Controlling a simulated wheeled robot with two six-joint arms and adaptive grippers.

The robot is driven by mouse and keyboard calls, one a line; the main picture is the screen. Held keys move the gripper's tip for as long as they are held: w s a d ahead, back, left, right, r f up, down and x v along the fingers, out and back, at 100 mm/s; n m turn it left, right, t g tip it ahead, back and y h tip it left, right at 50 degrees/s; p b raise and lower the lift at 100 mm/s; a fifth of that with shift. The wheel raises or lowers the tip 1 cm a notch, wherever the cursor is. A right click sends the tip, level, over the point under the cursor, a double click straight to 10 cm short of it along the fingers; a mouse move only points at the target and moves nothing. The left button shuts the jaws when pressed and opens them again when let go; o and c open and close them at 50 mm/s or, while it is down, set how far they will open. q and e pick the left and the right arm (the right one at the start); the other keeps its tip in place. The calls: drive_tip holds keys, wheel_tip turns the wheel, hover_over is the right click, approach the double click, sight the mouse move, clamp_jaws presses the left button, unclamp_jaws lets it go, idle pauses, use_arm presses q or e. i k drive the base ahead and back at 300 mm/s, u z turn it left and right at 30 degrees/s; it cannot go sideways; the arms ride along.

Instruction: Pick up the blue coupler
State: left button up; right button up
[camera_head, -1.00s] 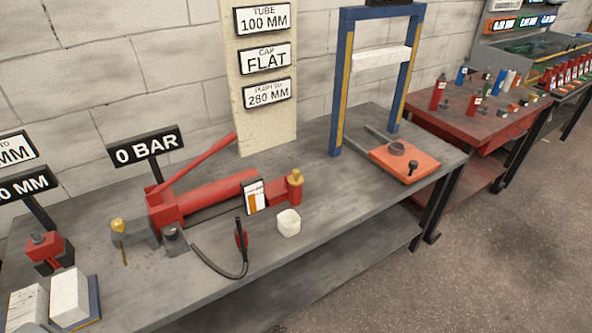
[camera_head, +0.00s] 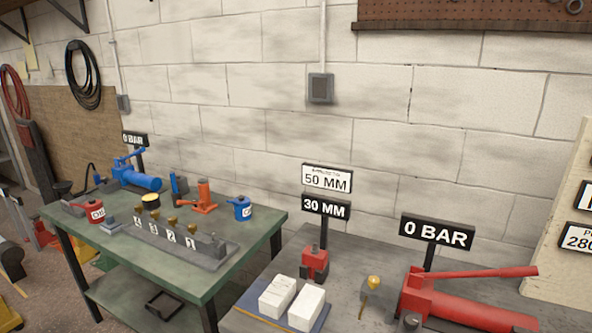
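No piece stands out clearly as the blue coupler. Neither of my grippers is in view.
The grey bench (camera_head: 262,322) at the right carries white blocks (camera_head: 306,308), a small red jack (camera_head: 314,264) and a red pump (camera_head: 470,310).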

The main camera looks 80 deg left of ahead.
sight(96, 176)
drive_tip(key=u, duration=0.55)
drive_tip(key=k, duration=1.3)
drive_tip(key=u, duration=1.45)
drive_tip(key=i, duration=0.95)
drive_tip(key=u, duration=1.4)
drive_tip(key=i, duration=0.85)
drive_tip(key=u, duration=1.45)
